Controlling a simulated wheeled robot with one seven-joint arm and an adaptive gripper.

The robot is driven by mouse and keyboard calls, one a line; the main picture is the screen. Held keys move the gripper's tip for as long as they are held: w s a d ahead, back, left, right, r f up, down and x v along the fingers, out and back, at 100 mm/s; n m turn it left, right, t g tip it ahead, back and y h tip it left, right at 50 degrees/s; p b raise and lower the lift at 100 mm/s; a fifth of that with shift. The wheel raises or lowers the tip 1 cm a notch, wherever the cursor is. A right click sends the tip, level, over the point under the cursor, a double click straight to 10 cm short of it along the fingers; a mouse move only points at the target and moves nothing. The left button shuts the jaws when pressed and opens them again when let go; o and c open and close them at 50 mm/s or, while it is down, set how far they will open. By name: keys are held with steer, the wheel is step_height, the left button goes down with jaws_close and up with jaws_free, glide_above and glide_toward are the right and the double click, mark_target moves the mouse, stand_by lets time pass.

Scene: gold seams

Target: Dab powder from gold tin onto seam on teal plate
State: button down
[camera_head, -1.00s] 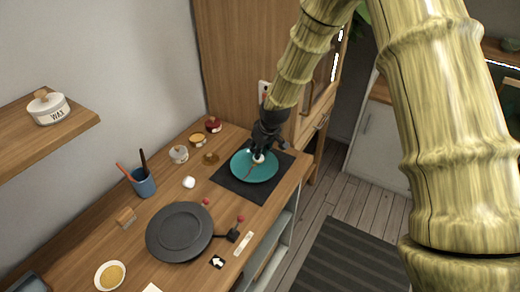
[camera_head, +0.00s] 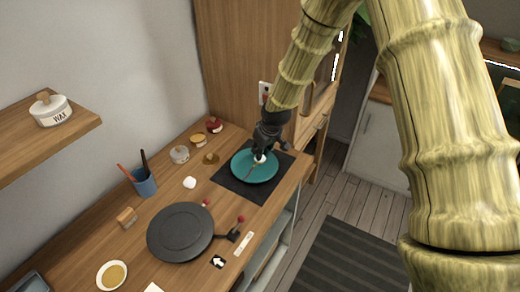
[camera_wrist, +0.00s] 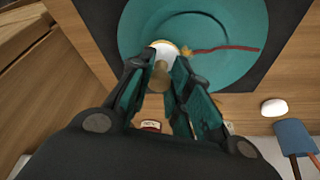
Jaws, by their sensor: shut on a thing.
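The teal plate (camera_head: 266,175) lies on a dark square mat on the bench. It also fills the top of the wrist view (camera_wrist: 225,75), where a dark red-brown seam (camera_wrist: 225,48) runs across it, with a gold spot at its left end. My gripper (camera_head: 261,150) is over the plate, shut on a dabber with a wooden handle (camera_wrist: 161,76) and a pale round pad (camera_wrist: 164,49). The pad is at or just above the plate beside the gold spot; I cannot tell if it touches. The gold tin (camera_head: 198,139) stands open at the bench's back.
A red tin (camera_head: 214,125) and a grey tin (camera_head: 180,154) flank the gold tin. A wooden cabinet wall (camera_head: 240,60) rises behind.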

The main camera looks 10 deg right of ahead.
steer(key=shift+s+a, duration=0.25)
steer(key=shift+a, duration=0.6)
steer(key=shift+s+f, duration=0.1)
steer(key=shift+s, duration=0.1)
steer(key=shift+s+a, duration=0.2)
steer(key=shift+s, duration=0.65)
steer(key=shift+s+a, duration=0.25)
steer(key=shift+a, duration=0.7)
steer(key=shift+s, duration=0.1)
steer(key=shift+s+a+p, duration=0.15)
steer(key=shift+s+p, duration=0.2)
steer(key=shift+s, duration=0.3)
steer(key=shift+r, duration=0.2)
